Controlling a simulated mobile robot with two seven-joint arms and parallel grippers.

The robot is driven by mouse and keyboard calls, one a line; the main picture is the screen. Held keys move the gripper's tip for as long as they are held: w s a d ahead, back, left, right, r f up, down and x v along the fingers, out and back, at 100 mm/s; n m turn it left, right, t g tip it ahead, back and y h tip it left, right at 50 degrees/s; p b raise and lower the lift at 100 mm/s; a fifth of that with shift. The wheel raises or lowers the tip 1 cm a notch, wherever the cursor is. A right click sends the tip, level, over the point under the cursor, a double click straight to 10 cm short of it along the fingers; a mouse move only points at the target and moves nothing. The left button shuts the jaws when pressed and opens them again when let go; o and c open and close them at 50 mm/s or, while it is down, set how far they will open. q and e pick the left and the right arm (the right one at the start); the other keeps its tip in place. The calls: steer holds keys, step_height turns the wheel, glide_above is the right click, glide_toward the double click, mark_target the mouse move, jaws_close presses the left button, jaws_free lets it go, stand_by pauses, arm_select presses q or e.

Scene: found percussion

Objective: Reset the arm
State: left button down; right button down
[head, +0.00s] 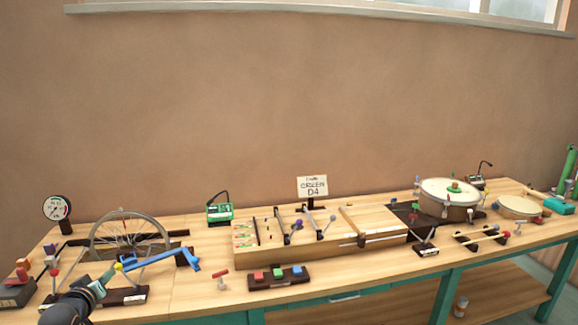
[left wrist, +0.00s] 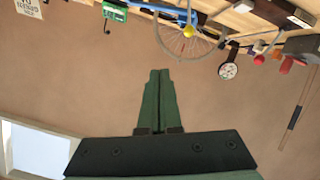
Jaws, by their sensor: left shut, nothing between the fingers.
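My left gripper (head: 108,274) comes in at the lower left of the head view, in front of the spoked wheel (head: 122,238). Its green fingers are shut and empty. They also show in the left wrist view (left wrist: 160,75), pointing toward the wall, with the bench upside down at the top. A blue lever (head: 165,258) with a yellow ball lies close to the fingertips in the head view; I cannot tell the exact gap. My right gripper is not in view.
The wooden bench (head: 195,291) carries a dial gauge (head: 57,208), a green box (head: 219,213), a sign (head: 312,187), a wooden instrument board (head: 370,238), a button block (head: 278,277) and a drum (head: 448,193). The wall above is clear.

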arm_select(q)
steer(key=s+d+f+m+g+h, duration=0.1)
steer(key=s+d+f+m, duration=0.2)
steer(key=s+f, duration=0.25)
steer(key=s+d+f+m+g, duration=0.1)
steer(key=s+d+f+m, duration=0.25)
steer(key=f, duration=0.25)
steer(key=s+d+f+m+g+h, duration=0.1)
steer(key=s+d+f+m, duration=0.3)
steer(key=s, duration=0.5)
steer(key=s+d+f+m+g+h, duration=0.25)
steer(key=s+d, duration=0.35)
steer(key=s, duration=0.4)
steer(key=s+d+f+m+h, duration=0.1)
steer(key=s+d+f+m, duration=0.1)
steer(key=s+d+f, duration=0.55)
steer(key=d+r+n, duration=0.3)
steer(key=d+n, duration=0.2)
steer(key=d, duration=0.4)
steer(key=shift+s+d+r+t, duration=0.15)
steer(key=shift+s+t, duration=0.3)
